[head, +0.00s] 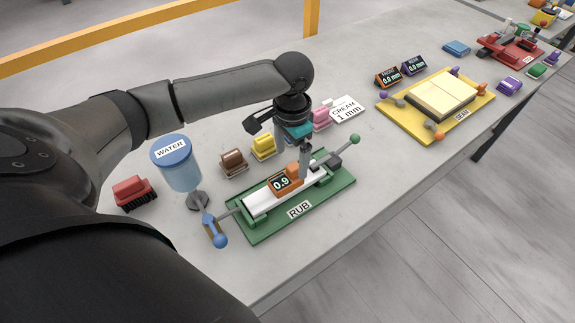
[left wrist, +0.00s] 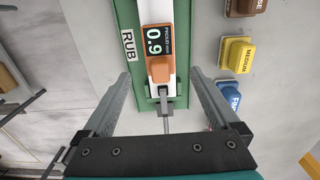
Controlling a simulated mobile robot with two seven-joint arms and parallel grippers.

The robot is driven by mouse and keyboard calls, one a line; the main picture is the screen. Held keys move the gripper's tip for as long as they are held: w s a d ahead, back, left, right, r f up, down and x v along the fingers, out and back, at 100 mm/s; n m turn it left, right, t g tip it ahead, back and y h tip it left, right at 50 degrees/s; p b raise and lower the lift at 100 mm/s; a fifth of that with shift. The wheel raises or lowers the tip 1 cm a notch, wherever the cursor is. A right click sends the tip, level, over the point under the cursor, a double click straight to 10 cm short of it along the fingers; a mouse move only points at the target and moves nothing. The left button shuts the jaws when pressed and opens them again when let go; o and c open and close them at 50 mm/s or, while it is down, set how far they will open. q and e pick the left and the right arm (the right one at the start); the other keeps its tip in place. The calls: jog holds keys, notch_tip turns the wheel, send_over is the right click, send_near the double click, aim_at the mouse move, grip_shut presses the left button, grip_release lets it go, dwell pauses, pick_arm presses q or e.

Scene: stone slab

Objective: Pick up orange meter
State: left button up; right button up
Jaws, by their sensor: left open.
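The orange meter (head: 283,183) reads 0.9 and sits on the white bar (head: 258,204) of the green RUB fixture (head: 258,232). In the left wrist view the orange meter (left wrist: 158,72) shows its dark display and a raised orange knob. My left gripper (head: 296,160) is open above the fixture, close to the meter. In the left wrist view its two fingers (left wrist: 162,76) lie on either side of the meter's knob, with gaps on both sides. Contact is not visible. My right gripper is in neither view.
A blue-lidded WATER container (head: 181,171) and a red brush (head: 133,192) stand left of the fixture.

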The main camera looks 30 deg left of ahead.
aim_at(291, 167)
pick_arm(q)
notch_tip(291, 167, down, 6)
jog(key=shift+r+b, duration=0.1)
jog(key=shift+b, duration=0.35)
grip_shut()
dwell(0.6)
